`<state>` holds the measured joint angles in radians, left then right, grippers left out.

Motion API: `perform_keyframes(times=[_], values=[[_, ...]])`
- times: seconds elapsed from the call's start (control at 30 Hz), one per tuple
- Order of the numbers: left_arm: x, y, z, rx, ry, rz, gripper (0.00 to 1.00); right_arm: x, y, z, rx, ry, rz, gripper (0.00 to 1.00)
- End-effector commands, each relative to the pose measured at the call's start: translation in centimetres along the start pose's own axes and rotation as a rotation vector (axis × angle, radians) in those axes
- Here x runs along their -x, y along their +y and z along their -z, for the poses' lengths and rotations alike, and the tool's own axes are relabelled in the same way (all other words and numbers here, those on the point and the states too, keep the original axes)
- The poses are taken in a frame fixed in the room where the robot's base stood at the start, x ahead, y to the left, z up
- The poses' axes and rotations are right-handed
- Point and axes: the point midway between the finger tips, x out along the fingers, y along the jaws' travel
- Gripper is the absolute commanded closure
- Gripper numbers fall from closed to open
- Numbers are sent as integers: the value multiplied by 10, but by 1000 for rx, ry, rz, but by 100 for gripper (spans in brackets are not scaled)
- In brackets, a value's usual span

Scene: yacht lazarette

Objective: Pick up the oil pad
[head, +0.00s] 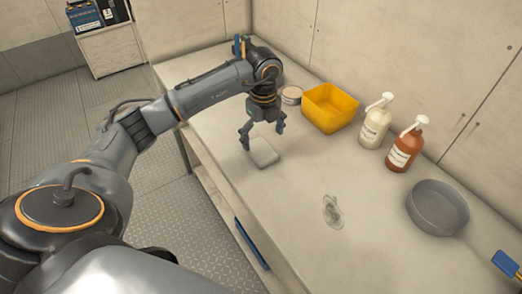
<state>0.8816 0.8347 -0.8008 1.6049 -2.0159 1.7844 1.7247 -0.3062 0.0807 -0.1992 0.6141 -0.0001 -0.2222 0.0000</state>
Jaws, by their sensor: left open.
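My left gripper (263,138) points down just above the far side of the pad. Its fingers are spread apart with nothing between them. I cannot tell whether a fingertip touches the pad. My right gripper is not in view.
On the bench (290,205) stand a yellow bin (330,110), a round tin (291,95), a white pump bottle (375,124), a brown pump bottle (405,148) and a grey round pan (437,207). A clear crumpled item (333,211) lies mid-bench. A blue-ended tool (507,264) lies at right.

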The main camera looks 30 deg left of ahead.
Motion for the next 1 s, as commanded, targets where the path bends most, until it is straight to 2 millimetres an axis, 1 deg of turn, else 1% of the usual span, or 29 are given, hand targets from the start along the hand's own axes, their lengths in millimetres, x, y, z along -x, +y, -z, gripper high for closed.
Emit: perform_keyframes(times=[0.03, 0.1, 0.17, 0.23, 0.37, 0.6, 0.67, 0.7, 0.77, 0.8, 0.83, 1.0], values=[[-5, 2, 1, 0, 2, -6, 8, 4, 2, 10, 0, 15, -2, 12], [-14, 2, 1, 0, 2, -6, 8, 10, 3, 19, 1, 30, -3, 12], [-23, 3, 1, 1, 3, -6, 8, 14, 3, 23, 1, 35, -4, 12], [-35, 3, 1, 2, 2, -5, 8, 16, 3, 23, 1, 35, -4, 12], [-47, 2, 2, 0, 2, -2, 8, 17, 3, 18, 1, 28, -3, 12], [-50, 2, 1, 0, 1, -1, 8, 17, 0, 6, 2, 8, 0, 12], [-50, 2, 1, 0, 1, -1, 18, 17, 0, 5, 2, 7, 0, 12], [-50, 2, 1, 0, 1, -1, 26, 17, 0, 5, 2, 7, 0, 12], [-50, 2, 1, 0, 1, -1, 38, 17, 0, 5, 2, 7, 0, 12], [-50, 2, 1, 0, 1, -1, 46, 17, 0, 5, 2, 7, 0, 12], [-50, 2, 1, 0, 1, -1, 51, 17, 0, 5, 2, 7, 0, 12], [-50, 2, 1, 0, 1, -1, 51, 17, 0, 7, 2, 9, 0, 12]])
